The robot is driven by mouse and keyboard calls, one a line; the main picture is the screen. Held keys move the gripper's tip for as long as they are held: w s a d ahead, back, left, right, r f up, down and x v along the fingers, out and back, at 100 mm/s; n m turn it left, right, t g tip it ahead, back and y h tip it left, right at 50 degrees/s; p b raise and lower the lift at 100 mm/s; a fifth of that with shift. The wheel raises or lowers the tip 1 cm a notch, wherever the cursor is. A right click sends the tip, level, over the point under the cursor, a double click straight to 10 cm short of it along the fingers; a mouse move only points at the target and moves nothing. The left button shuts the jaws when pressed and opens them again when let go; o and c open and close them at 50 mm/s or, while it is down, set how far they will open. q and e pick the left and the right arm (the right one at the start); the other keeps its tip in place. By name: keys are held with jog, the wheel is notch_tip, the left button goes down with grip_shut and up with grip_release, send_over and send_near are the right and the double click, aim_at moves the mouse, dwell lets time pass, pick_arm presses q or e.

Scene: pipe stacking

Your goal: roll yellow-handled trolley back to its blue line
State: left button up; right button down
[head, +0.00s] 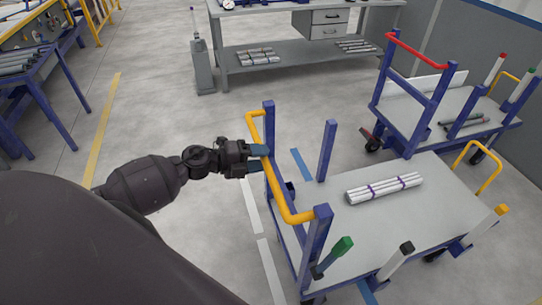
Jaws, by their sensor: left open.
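The yellow-handled trolley (430,212) has a grey deck and blue posts. Its yellow handle (277,188) runs along the near left end between two posts. My left gripper (264,158) is open at the handle, its fingertips reaching the bar's upper part; I cannot tell whether they touch it. A bundle of white pipes (384,188) with purple bands lies on the deck. A blue line (301,164) shows on the floor beside the trolley's left end, and more blue shows at the bottom (367,292). The trolley hides the floor between. My right gripper is out of view.
A red-handled trolley (455,105) stands close behind on the right, near the grey wall. A workbench (275,62) is at the back, with a grey post (202,62) beside it. Open floor lies left of the trolley, with a yellow line (103,125) and white line (251,196).

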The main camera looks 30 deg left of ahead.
pick_arm(q)
jog(key=shift+x, duration=1.75)
jog(key=shift+c, duration=0.3)
grip_shut()
